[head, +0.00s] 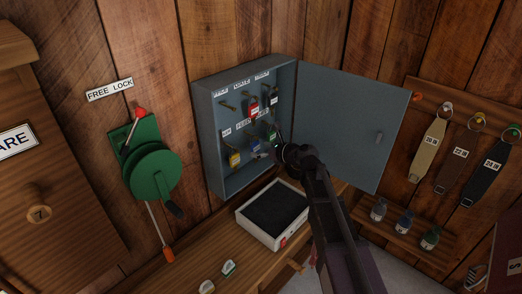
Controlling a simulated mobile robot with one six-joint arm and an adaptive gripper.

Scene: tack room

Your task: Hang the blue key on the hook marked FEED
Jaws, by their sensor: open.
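The grey key cabinet (206,125) is mounted on the plank wall with its door (345,120) swung open to the right. Inside, several keys with coloured tags hang in two rows. A tag that looks blue (256,146) hangs in the lower row, between a yellow-tagged key (234,160) and a green-tagged key (271,133). The upper left hook (228,107) looks bare.
A red-tagged key (253,107) and a dark-tagged key (273,101) hang in the upper row. A white tray (262,235) with a dark lining sits on the bench below. A green reel (155,171) is left of the cabinet. Straps (428,150) hang at the right.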

